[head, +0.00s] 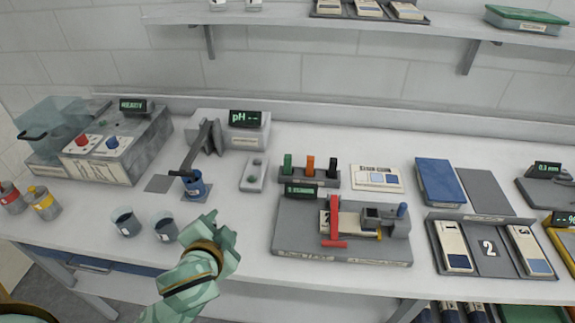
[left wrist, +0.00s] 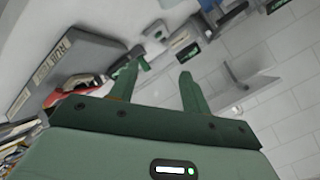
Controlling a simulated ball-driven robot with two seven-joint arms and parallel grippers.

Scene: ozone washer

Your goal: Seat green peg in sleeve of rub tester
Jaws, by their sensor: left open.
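The green peg (head: 287,164) stands upright in a dark rack (head: 325,180), left of an orange and a black peg. The rub tester (head: 300,240) is a grey base at the middle front, with a red arm (head: 334,222) and a grey block (head: 385,218) on it. I cannot make out the sleeve for certain. My left gripper (head: 222,232) is open and empty, left of the tester and in front of the rack. Its two fingers (left wrist: 157,72) stand apart in the left wrist view, with the tester's base (left wrist: 85,48) beyond at the left. My right gripper is not in view.
A blue book (head: 440,182) and a tray with numbered cards (head: 487,242) lie right of the tester.

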